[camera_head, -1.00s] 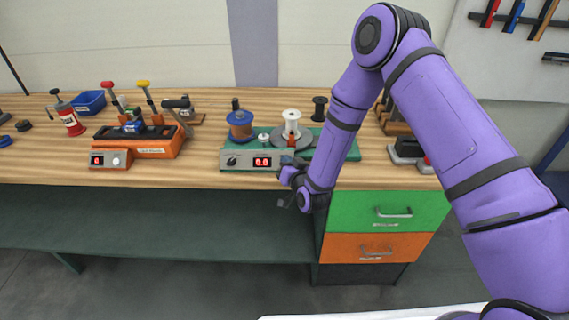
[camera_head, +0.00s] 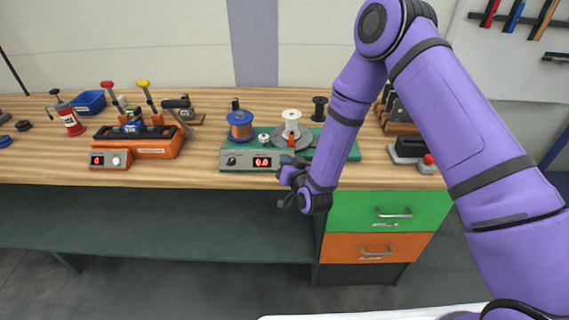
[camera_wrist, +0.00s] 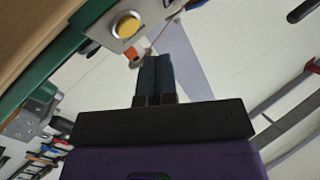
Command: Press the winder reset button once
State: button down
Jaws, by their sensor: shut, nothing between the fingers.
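The winder is a green-based unit (camera_head: 228,153) on the bench, with a copper-wound blue spool, a white spool and a grey front panel with a red display (camera_head: 262,162). In the wrist view a round yellow button (camera_wrist: 127,26) in a silver ring sits on the grey panel (camera_wrist: 101,28). I cannot read a label on it. In the head view my gripper hides that part of the panel. My gripper (camera_head: 285,180) is at the panel's right front. In the wrist view its dark fingers (camera_wrist: 154,57) are together and empty, with tips close to the button; a gap shows in the picture.
An orange fixture (camera_head: 140,146) with a small control box (camera_head: 110,160) stands to the left. Grey blocks with a red knob (camera_head: 428,160) stand to the right. Green and orange drawers (camera_head: 388,212) are below the bench edge. Room in front of the bench is free.

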jog(key=shift+s+r, duration=1.3)
jog(key=w+d+r+n+g, duration=0.1)
jog(key=d+r, duration=0.1)
jog(key=r, duration=0.4)
jog(key=w+d+r+n+g, duration=0.1)
jog(key=w+d+r, duration=0.15)
jog(key=r, duration=0.35)
jog(key=s+d+r+g+h, duration=0.35)
jog(key=s+d+r, duration=0.25)
jog(key=d+r, duration=0.55)
jog(key=s+d+r+g+h, duration=0.1)
jog(key=s+d+r, duration=0.3)
jog(key=s, duration=0.6)
jog(key=s+d+r+m+g+h, duration=0.1)
jog(key=s+d+r, duration=0.3)
jog(key=s, duration=0.6)
jog(key=s+d+r+m+g+h, duration=0.1)
jog(key=s+d+r+g, duration=0.2)
jog(key=s, duration=0.7)
jog(key=shift+s+d+r, duration=0.2)
jog(key=shift+d+r, duration=0.2)
jog(key=shift+d, duration=0.35)
